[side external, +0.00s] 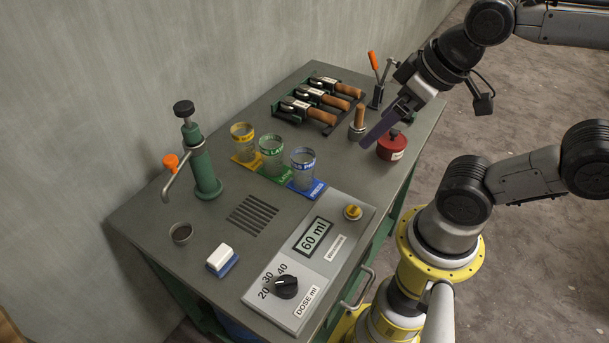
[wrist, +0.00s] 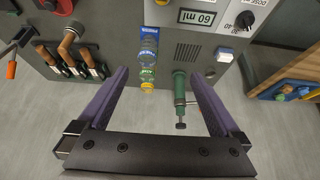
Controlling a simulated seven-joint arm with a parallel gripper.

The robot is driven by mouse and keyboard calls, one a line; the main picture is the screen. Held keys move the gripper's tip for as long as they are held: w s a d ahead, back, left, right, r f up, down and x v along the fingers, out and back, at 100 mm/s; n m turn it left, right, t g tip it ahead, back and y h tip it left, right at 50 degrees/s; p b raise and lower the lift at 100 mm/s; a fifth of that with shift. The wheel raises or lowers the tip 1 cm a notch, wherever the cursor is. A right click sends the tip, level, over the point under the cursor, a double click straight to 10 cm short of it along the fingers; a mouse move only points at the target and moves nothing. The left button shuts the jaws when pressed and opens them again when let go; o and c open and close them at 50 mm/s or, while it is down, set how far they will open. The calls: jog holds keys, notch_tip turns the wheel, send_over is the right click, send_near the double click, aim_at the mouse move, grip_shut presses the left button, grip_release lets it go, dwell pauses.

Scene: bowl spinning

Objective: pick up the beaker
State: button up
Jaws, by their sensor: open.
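Three clear beakers stand upright in a row on coloured pads on the bench. One has a yellow band (side external: 242,137), one a green band (side external: 271,151), one a blue band (side external: 303,161). The wrist view shows them from above, between my fingers: blue (wrist: 148,48), green (wrist: 147,71) and yellow (wrist: 147,86). The frames do not tell which one is meant. My gripper (side external: 366,142), with purple fingers, is open and empty. It is above the bench, to the right of the beakers and apart from them. The wrist view shows its fingers wide apart (wrist: 158,75).
A red canister (side external: 391,146) and a tamper-like tool (side external: 358,123) stand near my gripper. Wooden-handled portafilters (side external: 322,98) lie in a rack behind. A tall green press (side external: 202,160) stands left of the beakers. The dose panel (side external: 310,255) is at the front.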

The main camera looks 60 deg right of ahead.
jog(key=m+g, duration=0.3)
jog(key=m, duration=1.4)
send_over(303, 172)
jog(key=s, duration=0.1)
jog(key=s+x, duration=0.1)
jog(key=x, duration=0.2)
jog(key=f+g, duration=0.1)
jog(key=f, duration=0.4)
jog(key=w+d+f, duration=0.1)
jog(key=f, duration=0.4)
jog(key=w+d+f+m+g, duration=0.1)
jog(key=f, duration=0.4)
jog(key=shift+w+d+f+g, duration=0.15)
jog(key=shift+w+d+g, duration=0.05)
jog(key=shift+w+g, duration=0.1)
jog(key=shift+w+f, duration=0.1)
jog(key=shift+f, duration=3.15)
